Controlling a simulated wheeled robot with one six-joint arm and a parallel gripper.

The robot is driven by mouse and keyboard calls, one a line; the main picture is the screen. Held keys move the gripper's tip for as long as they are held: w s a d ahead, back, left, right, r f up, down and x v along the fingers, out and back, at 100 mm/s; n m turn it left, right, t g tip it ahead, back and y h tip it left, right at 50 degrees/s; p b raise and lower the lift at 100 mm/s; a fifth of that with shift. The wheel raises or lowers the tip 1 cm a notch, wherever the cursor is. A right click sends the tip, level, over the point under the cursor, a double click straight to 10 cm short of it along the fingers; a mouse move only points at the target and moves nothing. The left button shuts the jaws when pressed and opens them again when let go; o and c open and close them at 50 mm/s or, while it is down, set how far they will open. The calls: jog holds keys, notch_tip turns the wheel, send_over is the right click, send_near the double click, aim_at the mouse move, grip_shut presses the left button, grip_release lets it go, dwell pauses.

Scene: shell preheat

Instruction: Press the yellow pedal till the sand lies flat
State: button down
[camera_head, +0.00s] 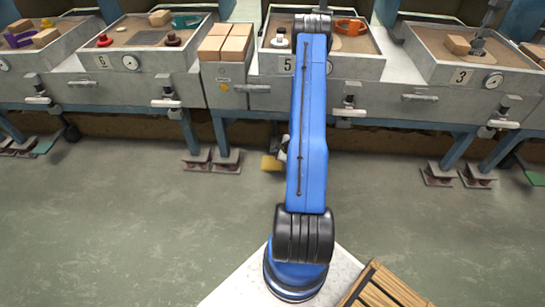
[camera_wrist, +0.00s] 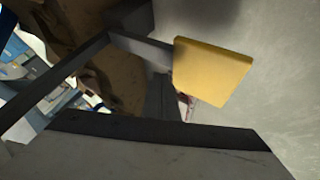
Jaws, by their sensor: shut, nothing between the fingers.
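The yellow pedal (camera_head: 270,162) sits low under the bench below the bin marked 5, just left of my blue arm in the head view. In the wrist view the yellow pedal (camera_wrist: 212,70) is a tilted plate right of centre, joined to a dark bar. My gripper (camera_head: 283,150) shows only partly beside the arm, near the pedal; it is shut and empty. I cannot tell whether it touches the pedal. The sand (camera_head: 354,45) in bin 5 is partly hidden by my arm, and its flatness cannot be judged.
Bin 5 (camera_head: 372,69) also holds an orange part (camera_head: 350,27) and a black-and-white knob (camera_head: 279,38). Tan blocks (camera_head: 226,44) stand left of it. A wooden pallet (camera_head: 385,287) lies at the bottom right. The green floor is mostly clear.

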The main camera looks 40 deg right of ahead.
aim_at(274, 156)
jog(key=shift+s+a+f, duration=0.1)
jog(key=shift+f, duration=2.05)
dwell(2.5)
jog(key=shift+s+a+f, duration=0.15)
jog(key=shift+a+f, duration=0.05)
jog(key=shift+f, duration=0.7)
dwell(1.0)
jog(key=shift+r, duration=0.1)
jog(key=shift+d+r, duration=0.1)
jog(key=shift+r, duration=2.8)
